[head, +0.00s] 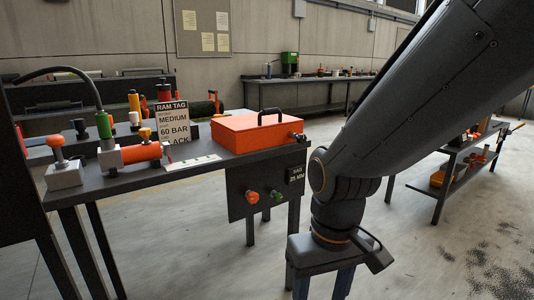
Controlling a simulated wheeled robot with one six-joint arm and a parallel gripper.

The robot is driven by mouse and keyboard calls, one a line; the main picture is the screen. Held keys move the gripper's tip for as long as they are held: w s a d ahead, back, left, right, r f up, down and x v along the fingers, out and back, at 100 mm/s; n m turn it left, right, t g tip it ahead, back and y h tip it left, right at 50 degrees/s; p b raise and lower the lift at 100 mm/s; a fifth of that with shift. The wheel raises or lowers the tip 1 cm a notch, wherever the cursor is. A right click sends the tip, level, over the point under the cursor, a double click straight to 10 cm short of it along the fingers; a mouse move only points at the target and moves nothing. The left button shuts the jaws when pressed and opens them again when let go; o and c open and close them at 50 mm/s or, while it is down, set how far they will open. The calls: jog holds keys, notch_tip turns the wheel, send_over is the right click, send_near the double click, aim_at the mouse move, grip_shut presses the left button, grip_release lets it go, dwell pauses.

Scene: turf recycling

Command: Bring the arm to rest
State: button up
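My arm comes in from the upper right and slants down to my gripper (322,286) at the bottom, right of centre. The gripper points down over the concrete floor. Its two fingers stand apart with nothing visible between them, and their tips are cut off by the lower edge of the view. The gripper is in front of and to the right of the workbench (120,180), apart from it as far as I can see.
The bench carries a red-orange case (250,132), an orange cylinder (140,152), an orange-knobbed block (64,172) and a ram tag sign (167,125). A panel (266,190) with red and green knobs hangs below. A shelf cart (450,185) stands at right. Floor between is clear.

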jog(key=s+d+r+m+p, duration=0.1)
jog(key=d+r+m+p, duration=0.2)
jog(key=d+r+p, duration=0.7)
notch_tip(320, 180, up, 2)
jog(key=p, duration=0.5)
jog(key=shift+s, duration=0.25)
dwell(3.0)
